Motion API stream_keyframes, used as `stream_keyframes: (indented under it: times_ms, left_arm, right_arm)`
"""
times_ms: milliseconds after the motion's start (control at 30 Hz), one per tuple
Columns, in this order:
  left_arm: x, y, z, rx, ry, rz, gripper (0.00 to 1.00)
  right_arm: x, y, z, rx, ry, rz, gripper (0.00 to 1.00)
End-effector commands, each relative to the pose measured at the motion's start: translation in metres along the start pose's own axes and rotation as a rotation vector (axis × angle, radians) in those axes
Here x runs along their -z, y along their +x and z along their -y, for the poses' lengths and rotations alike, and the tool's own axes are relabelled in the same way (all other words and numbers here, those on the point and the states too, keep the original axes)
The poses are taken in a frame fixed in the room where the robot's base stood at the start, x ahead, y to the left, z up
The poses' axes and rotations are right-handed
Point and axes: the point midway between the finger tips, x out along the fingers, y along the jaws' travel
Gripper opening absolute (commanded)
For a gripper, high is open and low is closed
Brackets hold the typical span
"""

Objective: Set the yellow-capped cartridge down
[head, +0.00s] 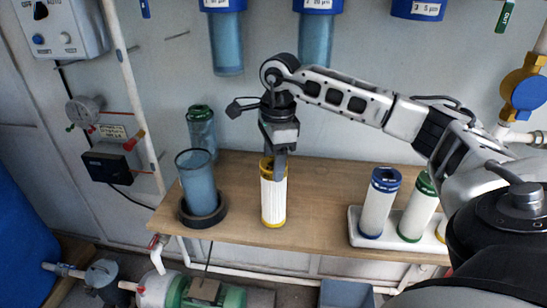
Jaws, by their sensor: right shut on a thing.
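The yellow-capped cartridge (273,200) is a white pleated cylinder with a yellow ring at top and bottom. It stands upright in the middle of the wooden shelf, and its base appears to touch the wood. My right gripper (279,170) comes down from above and is shut on the cartridge's top rim. The fingers hide part of the yellow cap. My left gripper does not show.
A clear blue housing (198,184) stands in a black ring on the shelf (310,185), left of the cartridge, with a green-topped housing (201,130) behind. A white tray (357,237) at right holds blue-capped (378,205) and green-capped (417,210) cartridges. The shelf between cartridge and tray is clear.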

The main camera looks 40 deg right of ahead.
Motion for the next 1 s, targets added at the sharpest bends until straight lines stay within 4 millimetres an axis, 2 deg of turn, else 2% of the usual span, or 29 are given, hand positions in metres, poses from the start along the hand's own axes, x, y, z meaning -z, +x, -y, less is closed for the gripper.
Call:
stream_keyframes:
  times_ms: [333, 367, 433, 800, 867, 1000]
  left_arm:
    - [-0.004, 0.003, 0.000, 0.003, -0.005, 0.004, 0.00]
    - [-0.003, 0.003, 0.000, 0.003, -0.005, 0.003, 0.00]
    - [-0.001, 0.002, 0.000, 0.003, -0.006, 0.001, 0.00]
    - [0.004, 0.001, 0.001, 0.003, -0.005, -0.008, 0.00]
    - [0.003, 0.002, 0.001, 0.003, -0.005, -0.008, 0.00]
    - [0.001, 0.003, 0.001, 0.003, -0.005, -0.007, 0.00]
  right_arm:
    - [0.000, 0.004, 0.000, 0.001, 0.001, 0.001, 0.00]
    - [0.000, 0.005, 0.000, 0.001, 0.001, 0.000, 0.57]
    - [0.000, 0.004, 0.000, 0.001, 0.001, 0.000, 0.76]
    - [-0.001, -0.002, 0.001, 0.002, 0.001, 0.001, 0.76]
    - [-0.001, -0.008, 0.001, 0.003, 0.001, 0.003, 0.76]
    - [-0.001, -0.034, 0.001, 0.007, 0.001, 0.005, 0.76]
